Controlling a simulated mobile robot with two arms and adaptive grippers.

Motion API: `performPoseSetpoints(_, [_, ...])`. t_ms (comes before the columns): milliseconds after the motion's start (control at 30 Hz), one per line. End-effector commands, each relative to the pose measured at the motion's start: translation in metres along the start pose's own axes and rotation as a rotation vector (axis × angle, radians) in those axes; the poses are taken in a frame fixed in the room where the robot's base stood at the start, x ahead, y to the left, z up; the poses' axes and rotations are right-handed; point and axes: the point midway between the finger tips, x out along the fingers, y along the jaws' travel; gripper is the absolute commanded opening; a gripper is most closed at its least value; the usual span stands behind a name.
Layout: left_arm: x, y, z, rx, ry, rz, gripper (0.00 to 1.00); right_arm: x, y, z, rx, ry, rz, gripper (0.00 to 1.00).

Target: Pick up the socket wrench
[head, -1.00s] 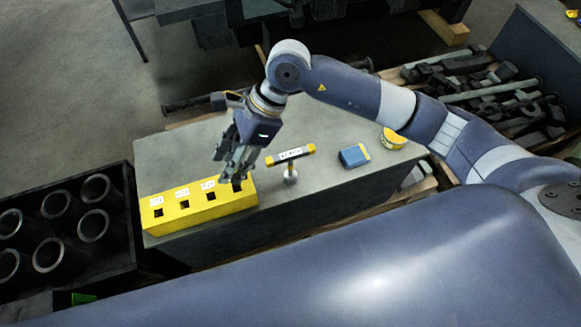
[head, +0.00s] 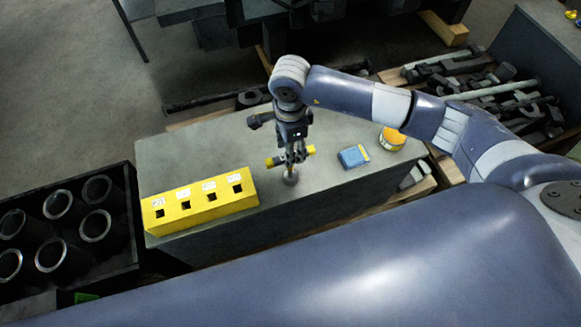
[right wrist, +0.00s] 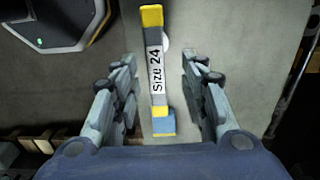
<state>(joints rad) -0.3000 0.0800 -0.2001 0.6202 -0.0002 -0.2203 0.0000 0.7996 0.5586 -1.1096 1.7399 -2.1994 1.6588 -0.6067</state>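The socket wrench (head: 308,151) stands upright on the grey bench, a T shape with a bar handle that has yellow ends and a white label. In the right wrist view its handle (right wrist: 156,62) reads "Size 24". My right gripper (head: 293,152) is pointing down over the handle and hides its middle in the head view. In the right wrist view the gripper (right wrist: 158,68) is open, with one finger on each side of the handle and visible gaps to both. The lower shaft is mostly hidden there. My left gripper is not in view.
A yellow block (head: 203,206) with several square holes lies left of the wrench on the bench (head: 215,145). A blue box (head: 353,157) and a yellow round item (head: 393,138) lie to the right. A black crate (head: 125,230) of metal cylinders stands at the left.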

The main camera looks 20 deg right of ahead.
Motion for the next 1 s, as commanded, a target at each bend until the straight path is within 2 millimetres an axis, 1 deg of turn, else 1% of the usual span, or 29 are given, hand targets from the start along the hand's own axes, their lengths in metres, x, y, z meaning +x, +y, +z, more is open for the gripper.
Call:
performPoseSetpoints(33, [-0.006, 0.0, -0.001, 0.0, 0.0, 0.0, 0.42, 0.007, 0.004, 0.001, 0.001, 0.0, 0.007, 0.4])
performPoseSetpoints(67, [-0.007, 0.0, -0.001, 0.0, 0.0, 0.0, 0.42, 0.011, 0.006, 0.001, 0.001, 0.0, 0.007, 0.4])
performPoseSetpoints(200, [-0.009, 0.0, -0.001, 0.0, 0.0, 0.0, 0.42, 0.03, 0.004, 0.001, 0.001, 0.0, 0.003, 0.4])
performPoseSetpoints(300, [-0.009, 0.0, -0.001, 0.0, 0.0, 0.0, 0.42, 0.036, 0.004, 0.001, 0.001, 0.0, 0.002, 0.4])
performPoseSetpoints(500, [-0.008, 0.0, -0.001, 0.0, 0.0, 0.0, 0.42, 0.036, 0.004, 0.001, 0.0, 0.0, 0.001, 0.4])
performPoseSetpoints(533, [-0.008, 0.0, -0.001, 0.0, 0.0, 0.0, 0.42, 0.036, 0.004, 0.001, 0.0, 0.0, 0.001, 0.35])
performPoseSetpoints(567, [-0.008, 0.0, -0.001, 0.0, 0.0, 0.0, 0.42, 0.036, 0.004, 0.001, 0.0, -0.001, 0.001, 0.29])
performPoseSetpoints(600, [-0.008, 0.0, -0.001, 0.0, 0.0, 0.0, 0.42, 0.036, 0.004, 0.001, 0.0, -0.001, 0.001, 0.2])
performPoseSetpoints(700, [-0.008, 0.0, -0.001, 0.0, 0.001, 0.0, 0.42, 0.036, 0.004, 0.001, 0.001, -0.001, 0.001, 0.0])
performPoseSetpoints(1000, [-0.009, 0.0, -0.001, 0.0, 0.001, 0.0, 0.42, 0.035, 0.003, 0.001, 0.001, -0.001, 0.0, 0.0])
